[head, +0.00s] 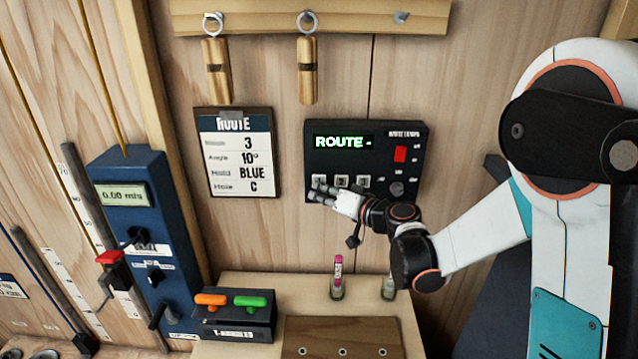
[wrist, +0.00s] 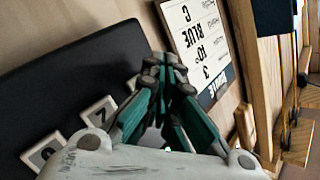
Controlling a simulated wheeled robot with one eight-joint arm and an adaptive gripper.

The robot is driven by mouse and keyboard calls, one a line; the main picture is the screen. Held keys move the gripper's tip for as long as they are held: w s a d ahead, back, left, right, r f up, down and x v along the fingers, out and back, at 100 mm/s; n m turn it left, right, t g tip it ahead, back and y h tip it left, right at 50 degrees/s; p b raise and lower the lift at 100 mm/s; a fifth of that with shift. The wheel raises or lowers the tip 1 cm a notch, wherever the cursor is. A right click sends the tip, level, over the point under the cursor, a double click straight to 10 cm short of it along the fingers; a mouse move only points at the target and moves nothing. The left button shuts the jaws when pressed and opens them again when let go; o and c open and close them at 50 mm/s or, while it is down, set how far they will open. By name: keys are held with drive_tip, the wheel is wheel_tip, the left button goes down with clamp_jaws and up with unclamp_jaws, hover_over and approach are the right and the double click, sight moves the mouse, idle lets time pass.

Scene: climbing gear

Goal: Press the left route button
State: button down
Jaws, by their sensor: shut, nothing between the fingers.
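The black route panel (head: 415,150) is on the wooden wall, its green display reading "ROUTE -". Its left route button (head: 319,180) is a pale square at the left end of a row of three. The middle button (head: 341,180) and right button (head: 363,181) sit beside it. My gripper (head: 317,192) is shut and empty, with its fingertips at the left button's lower edge; I cannot tell whether they touch it. In the wrist view the closed fingers (wrist: 166,68) partly hide the left button, while the middle button (wrist: 99,112) and right button (wrist: 44,150) show.
A red switch (head: 400,154) and a dark knob (head: 397,188) are on the panel's right. A route card (head: 236,153) hangs to its left. Below stands a wooden bench (head: 300,290) with a vial (head: 337,280) and a box with orange and green rockers (head: 233,318).

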drive_tip(key=shift+w, duration=0.35)
idle(0.7)
drive_tip(key=shift+s, duration=0.1)
drive_tip(key=shift+s+b, duration=0.3)
drive_tip(key=shift+s, duration=0.35)
drive_tip(key=s, duration=0.5)
drive_tip(key=shift+a+b, duration=0.1)
drive_tip(key=shift+b, duration=0.3)
idle(0.6)
drive_tip(key=s+d+f+g+h+b, duration=0.1)
drive_tip(key=s+d+f+h+b, duration=0.2)
drive_tip(key=s+d, duration=0.3)
drive_tip(key=s+d+f+g+h+b, duration=0.2)
drive_tip(key=s+d+f+h+b, duration=0.2)
drive_tip(key=s, duration=0.9)
drive_tip(key=s+d+f+m+g+h+b, duration=0.1)
drive_tip(key=s+d+f+h+b, duration=0.3)
drive_tip(key=s+d, duration=0.5)
wheel_tip(320, 180, down, 3)
drive_tip(key=shift+s+r+g+b, duration=0.1)
drive_tip(key=shift+s+g+b, duration=0.4)
drive_tip(key=shift+b, duration=0.4)
